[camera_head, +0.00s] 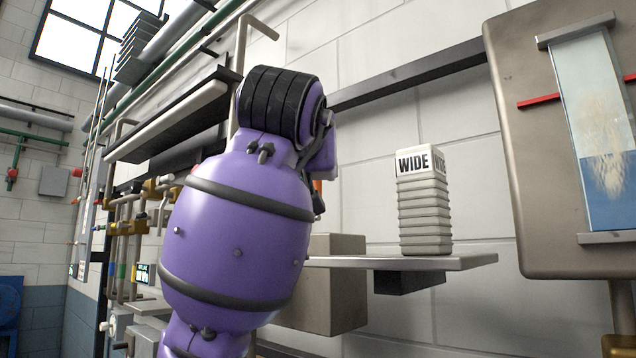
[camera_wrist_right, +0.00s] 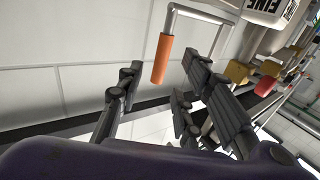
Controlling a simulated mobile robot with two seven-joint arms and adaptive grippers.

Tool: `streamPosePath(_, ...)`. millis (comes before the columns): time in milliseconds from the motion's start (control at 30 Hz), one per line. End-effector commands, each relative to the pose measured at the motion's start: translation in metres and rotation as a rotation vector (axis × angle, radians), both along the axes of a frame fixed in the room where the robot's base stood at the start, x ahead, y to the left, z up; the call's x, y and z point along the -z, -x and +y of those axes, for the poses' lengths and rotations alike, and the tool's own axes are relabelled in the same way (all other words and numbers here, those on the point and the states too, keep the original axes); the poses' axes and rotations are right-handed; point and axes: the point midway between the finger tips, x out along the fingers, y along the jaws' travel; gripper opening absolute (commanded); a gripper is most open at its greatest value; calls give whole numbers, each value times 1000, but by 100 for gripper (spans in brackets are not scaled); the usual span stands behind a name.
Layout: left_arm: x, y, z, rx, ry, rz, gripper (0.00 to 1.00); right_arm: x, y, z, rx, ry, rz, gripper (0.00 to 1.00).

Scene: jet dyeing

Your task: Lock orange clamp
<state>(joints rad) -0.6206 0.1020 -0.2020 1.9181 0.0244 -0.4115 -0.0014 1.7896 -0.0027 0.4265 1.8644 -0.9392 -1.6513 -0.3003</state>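The orange clamp handle (camera_wrist_right: 160,60) shows in the right wrist view as an orange grip on a bent grey metal rod, in front of the pale tile wall. My right gripper (camera_wrist_right: 164,68) has its dark fingers spread apart, with the orange grip showing in the gap between them. I cannot tell whether any finger touches it. In the head view, my purple arm fills the middle and hides the right gripper and most of the clamp. A small orange patch (camera_head: 317,187) shows just past the arm's edge. My left gripper is not in view.
A grey ribbed block marked WIDE (camera_head: 424,205) stands on a metal shelf (camera_head: 465,261) right of my arm. A beige panel with a glass window (camera_head: 530,200) is at the far right. A white block marked FINE (camera_wrist_right: 267,8), yellow fittings and a red knob (camera_wrist_right: 265,86) lie close to the right fingers.

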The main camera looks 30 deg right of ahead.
Motion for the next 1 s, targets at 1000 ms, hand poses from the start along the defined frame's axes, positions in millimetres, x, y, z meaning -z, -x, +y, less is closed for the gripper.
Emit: streamPosePath(1000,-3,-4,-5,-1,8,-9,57,0,-51,-33,-1,2,-2,0)
